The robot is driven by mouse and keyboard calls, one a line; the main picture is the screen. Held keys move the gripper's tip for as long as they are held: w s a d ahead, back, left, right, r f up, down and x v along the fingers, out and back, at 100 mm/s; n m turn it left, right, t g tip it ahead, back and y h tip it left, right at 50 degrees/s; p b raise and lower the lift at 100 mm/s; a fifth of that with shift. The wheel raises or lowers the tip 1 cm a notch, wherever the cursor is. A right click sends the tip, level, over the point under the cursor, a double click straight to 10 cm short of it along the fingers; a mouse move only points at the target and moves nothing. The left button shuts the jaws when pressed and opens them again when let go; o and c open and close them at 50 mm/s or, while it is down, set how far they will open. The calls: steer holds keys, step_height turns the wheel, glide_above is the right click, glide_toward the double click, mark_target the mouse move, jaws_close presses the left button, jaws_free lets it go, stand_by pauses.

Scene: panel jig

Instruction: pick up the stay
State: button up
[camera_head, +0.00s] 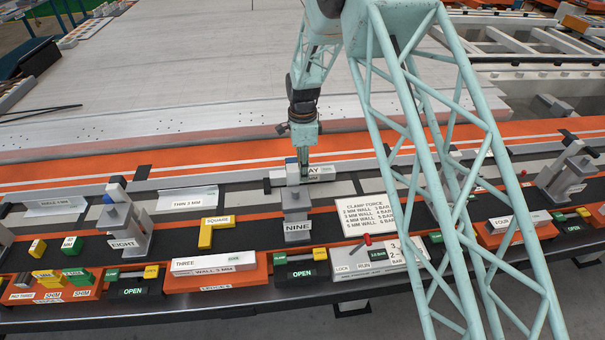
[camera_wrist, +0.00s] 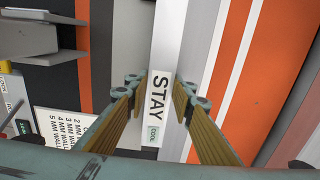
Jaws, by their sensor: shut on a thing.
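The stay is a long pale bar with a white label reading STAY and a green COOL tag. In the wrist view the stay (camera_wrist: 165,50) runs up the picture between my two finger pads. My gripper (camera_wrist: 161,88) is shut on it, one finger on each side of the label. In the head view the stay (camera_head: 322,173) lies behind the clamp marked NINE, which hides part of its label. My gripper (camera_head: 303,160) points down at it there. I cannot tell whether the stay is clear of the surface beneath.
The clamp marked NINE (camera_head: 296,215) stands close in front of my gripper. The clamp marked EIGHT (camera_head: 124,222) is to the left. A clamp force sign (camera_head: 366,214) lies to the right. A yellow square (camera_head: 214,232) sits between the clamps. An orange strip (camera_head: 100,178) runs behind.

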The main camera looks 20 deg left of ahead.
step_height(320, 180, up, 9)
steer(key=shift+p, duration=0.35)
steer(key=shift+d, duration=0.1)
stand_by(0.6)
